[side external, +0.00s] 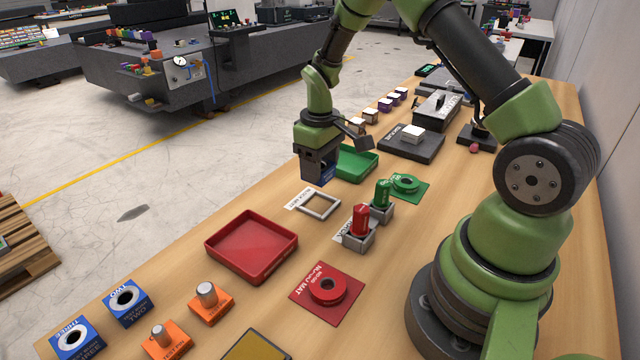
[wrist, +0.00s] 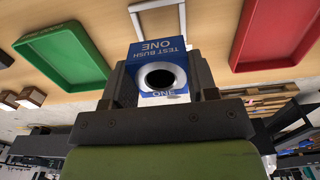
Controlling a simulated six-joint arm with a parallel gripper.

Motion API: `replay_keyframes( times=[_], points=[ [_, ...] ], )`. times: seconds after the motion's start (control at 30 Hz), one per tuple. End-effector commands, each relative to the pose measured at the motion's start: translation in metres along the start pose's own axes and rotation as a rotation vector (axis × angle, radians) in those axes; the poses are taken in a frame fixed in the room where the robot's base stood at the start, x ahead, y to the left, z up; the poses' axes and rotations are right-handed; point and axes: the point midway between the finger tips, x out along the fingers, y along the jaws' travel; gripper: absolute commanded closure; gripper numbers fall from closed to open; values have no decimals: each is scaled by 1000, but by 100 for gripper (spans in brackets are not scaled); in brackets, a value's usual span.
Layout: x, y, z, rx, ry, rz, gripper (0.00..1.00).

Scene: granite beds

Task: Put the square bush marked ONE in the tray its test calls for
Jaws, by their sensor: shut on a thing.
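The square bush marked ONE (wrist: 136,56) is a blue block with a round dark bore in a pale metal ring. My gripper (side external: 318,182) is shut on it, a jaw on each side. In the side view only a small blue part shows between the jaws. My gripper is by the table's far edge, at the left of the green tray (side external: 371,172). The red tray (side external: 291,262) lies nearer the camera. Both trays look empty. The wrist view shows the green tray (wrist: 60,48) on the left and the red tray (wrist: 272,32) on the right.
A pale square frame (side external: 334,212) lies between the trays. Red (side external: 360,220) and green (side external: 382,192) plugs stand in grey holders. Rings lie on a red mat (side external: 350,311) and a green mat. Blue bushes TWO (side external: 140,315) and THREE (side external: 88,350) and orange stands (side external: 220,307) are at the near end.

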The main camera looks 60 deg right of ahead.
Motion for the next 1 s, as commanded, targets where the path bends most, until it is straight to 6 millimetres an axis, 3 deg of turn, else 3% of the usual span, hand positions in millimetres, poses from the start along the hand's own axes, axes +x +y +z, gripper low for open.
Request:
replay_keyframes(
  times=[0.17, 0.27, 0.4, 0.6, 0.77, 1.0],
  points=[
    [-22, -11, -5, -6, 3, 1, 85],
    [-28, -39, -12, -13, 2, 0, 85],
    [-30, -91, -20, -16, 2, 0, 85],
    [-33, -150, -20, -9, 1, 0, 85],
    [-24, -168, -18, -3, -3, 1, 85],
    [18, -168, -17, -1, -3, 0, 85]
  ],
)
